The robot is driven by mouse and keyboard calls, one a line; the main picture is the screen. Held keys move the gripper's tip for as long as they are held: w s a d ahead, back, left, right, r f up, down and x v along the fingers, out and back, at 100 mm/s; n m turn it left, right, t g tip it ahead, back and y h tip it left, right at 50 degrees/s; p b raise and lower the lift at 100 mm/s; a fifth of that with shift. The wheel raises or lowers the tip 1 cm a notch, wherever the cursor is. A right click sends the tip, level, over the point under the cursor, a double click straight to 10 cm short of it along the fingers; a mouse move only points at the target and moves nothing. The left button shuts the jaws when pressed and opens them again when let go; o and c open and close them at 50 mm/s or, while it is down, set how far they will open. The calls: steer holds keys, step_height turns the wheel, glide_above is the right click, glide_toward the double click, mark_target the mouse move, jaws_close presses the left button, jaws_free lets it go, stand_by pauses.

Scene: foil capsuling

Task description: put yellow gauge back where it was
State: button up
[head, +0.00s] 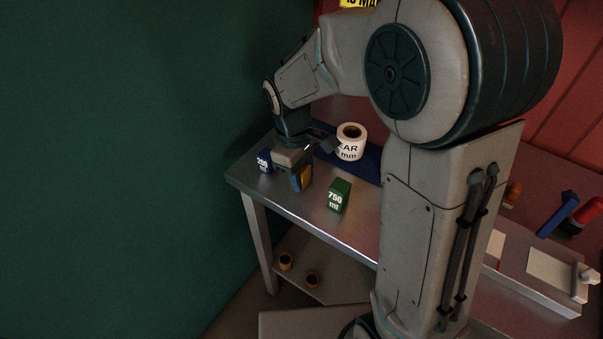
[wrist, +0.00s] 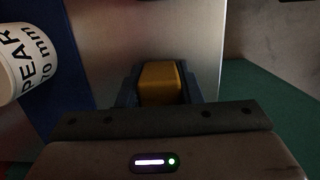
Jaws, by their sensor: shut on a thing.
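The yellow gauge (wrist: 160,80) is a small yellow block between my gripper's fingers in the wrist view. My gripper (wrist: 160,92) is shut on it. In the head view my gripper (head: 301,178) is over the left end of the metal table (head: 300,212), pointing down, with a bit of the yellow gauge showing between the dark blue fingers. Whether the gauge touches the tabletop I cannot tell.
A blue block marked 200 ml (head: 264,162) stands left of my gripper, a green block marked 750 ml (head: 339,195) to its right. Behind is a blue mat (head: 371,168) with a white PEAR roll (head: 351,143), also in the wrist view (wrist: 25,50).

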steer(key=shift+f, duration=0.2)
steer(key=shift+f, duration=0.15)
steer(key=o, duration=1)
steer(key=shift+o, duration=0.2)
steer(key=r, duration=0.4)
steer(key=a+r, duration=0.1)
steer(key=r, duration=0.3)
steer(key=w+r, duration=0.1)
steer(key=r, duration=0.3)
steer(key=shift+a+r, duration=0.2)
steer(key=s+d+m, duration=0.1)
steer(key=s+d, duration=0.1)
steer(key=s+d+m+t, duration=0.1)
steer(key=d+m, duration=0.1)
steer(key=d, duration=0.1)
steer(key=s+d+m+y, duration=0.1)
steer(key=s+d, duration=0.1)
steer(key=shift+s+d+r+m+t, duration=0.15)
steer(key=shift+s+d+m+t, duration=0.15)
steer(key=shift+m+t, duration=0.1)
steer(key=s+d+f+m+t, duration=0.2)
steer(key=s+d+f+m, duration=0.1)
steer(key=s+d+m, duration=0.2)
steer(key=shift+s+d+m, duration=0.2)
steer(key=shift+s+m, duration=0.2)
steer(key=shift+s, duration=0.8)
